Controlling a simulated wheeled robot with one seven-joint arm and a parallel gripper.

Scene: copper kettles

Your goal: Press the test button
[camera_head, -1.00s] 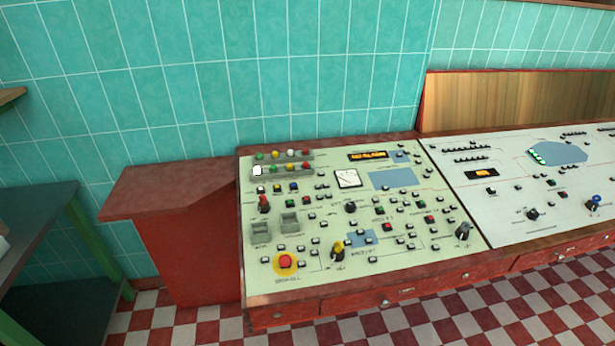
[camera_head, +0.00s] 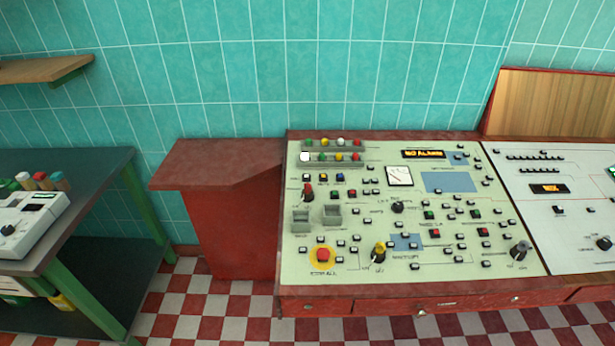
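A pale green control panel (camera_head: 405,278) stands on a red desk against the tiled wall, right of centre in the head view. It carries many small buttons, including white, red, green and black ones. Their labels are too small to read, so I cannot tell which is the test button. A large red button (camera_head: 323,254) on a yellow disc sits at the panel's lower left. A display (camera_head: 424,154) at the top reads "NO ALARM". A row of coloured caps or lamps (camera_head: 340,157) runs along the upper left. My gripper is not in view.
A second, white panel (camera_head: 560,235) adjoins on the right. A dark table with green legs (camera_head: 100,190) stands at left, bearing a white device (camera_head: 28,225). A wooden shelf (camera_head: 45,70) is above it. Checkered floor (camera_head: 190,310) shows between table and desk.

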